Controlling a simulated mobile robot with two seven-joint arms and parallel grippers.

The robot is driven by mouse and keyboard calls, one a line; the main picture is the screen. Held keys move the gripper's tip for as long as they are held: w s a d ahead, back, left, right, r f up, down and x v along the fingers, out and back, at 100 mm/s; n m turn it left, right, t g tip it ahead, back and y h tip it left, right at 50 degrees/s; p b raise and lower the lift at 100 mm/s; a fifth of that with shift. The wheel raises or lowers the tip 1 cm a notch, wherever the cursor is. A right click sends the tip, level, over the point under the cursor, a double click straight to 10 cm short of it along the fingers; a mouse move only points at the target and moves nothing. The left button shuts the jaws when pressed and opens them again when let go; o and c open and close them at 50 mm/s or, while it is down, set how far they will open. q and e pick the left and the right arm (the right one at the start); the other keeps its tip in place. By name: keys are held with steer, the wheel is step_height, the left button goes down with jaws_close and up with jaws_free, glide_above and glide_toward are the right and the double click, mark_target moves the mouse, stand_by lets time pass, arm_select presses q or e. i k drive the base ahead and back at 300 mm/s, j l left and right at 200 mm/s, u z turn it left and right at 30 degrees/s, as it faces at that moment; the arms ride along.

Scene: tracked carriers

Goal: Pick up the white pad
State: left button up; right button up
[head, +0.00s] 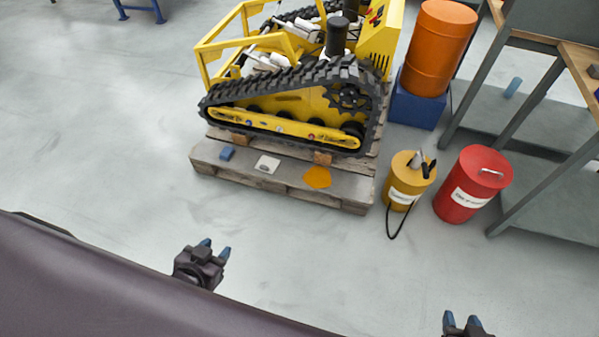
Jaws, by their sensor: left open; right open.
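The white pad (267,164) is a small, flat, pale block. It lies on the wooden pallet (345,190), on the edge in front of the yellow tracked carrier (285,105). A blue block (227,153) lies to its left and an orange flat patch (317,177) to its right. My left gripper (217,252) is open and empty above the floor, in front of the pallet and apart from the pad. My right gripper (462,320) is open at the bottom right edge, far from the pad and partly cut off.
A yellow can with a black hose (403,185) and a red drum (470,186) stand right of the pallet. An orange barrel (437,50) stands on a blue base behind them. A workbench (550,100) is at the right. The floor before the pallet is clear.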

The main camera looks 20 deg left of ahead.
mark_target(267, 163)
steer(key=i+j+u, duration=0.35)
steer(key=j, duration=0.35)
steer(key=i+j+u, duration=0.35)
steer(key=i+j, duration=0.15)
steer(key=i, duration=0.15)
steer(key=i+j+u, duration=0.35)
steer(key=i+j, duration=0.1)
steer(key=i, duration=0.1)
